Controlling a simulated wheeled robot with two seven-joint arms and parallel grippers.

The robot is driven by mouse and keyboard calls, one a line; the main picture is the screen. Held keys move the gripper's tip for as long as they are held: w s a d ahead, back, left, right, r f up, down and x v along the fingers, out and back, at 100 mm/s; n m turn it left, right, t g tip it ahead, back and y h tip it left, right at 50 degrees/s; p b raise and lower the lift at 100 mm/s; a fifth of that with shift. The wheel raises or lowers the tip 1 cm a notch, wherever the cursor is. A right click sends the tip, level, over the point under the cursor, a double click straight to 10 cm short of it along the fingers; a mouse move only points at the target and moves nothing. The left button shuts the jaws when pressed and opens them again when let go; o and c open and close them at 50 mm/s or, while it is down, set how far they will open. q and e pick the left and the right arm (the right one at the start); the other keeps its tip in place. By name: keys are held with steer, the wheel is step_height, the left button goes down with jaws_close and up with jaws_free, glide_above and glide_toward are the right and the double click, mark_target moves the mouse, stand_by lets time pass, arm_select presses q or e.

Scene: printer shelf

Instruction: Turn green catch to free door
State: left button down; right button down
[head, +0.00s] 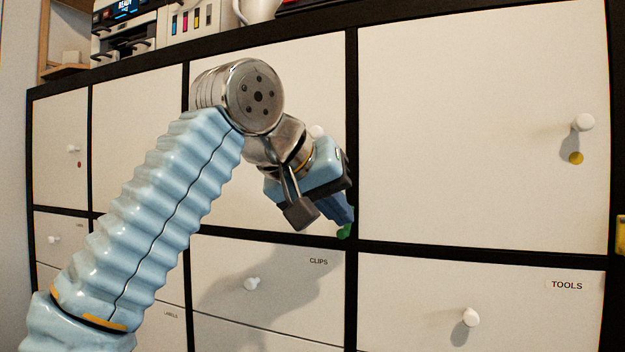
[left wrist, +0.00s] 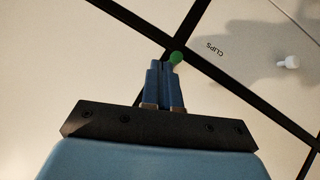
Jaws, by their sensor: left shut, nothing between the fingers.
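The green catch (head: 344,231) is a small green piece at the lower right corner of the middle upper door (head: 225,190), partly hidden by my left gripper in the head view. In the left wrist view the green catch (left wrist: 176,57) shows as a round green spot by the crossing of the black frame bars. My left gripper (head: 343,217) is shut with nothing between its blue fingers. Its fingertips (left wrist: 165,66) are right at the green catch; I cannot tell if they touch it. The middle door lies flush in its frame, and its white knob (head: 317,131) is partly hidden behind my wrist.
A right upper door (head: 470,130) has a white knob and a yellow catch (head: 576,158). Below are drawers labelled CLIPS (head: 318,261) and TOOLS (head: 566,286), with protruding white knobs. A printer (head: 128,25) and a white mug (head: 258,10) stand on the shelf top.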

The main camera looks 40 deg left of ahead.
arm_select(q)
steer(key=p+v, duration=0.2)
steer(key=v, duration=1)
steer(key=shift+s+r, duration=0.25)
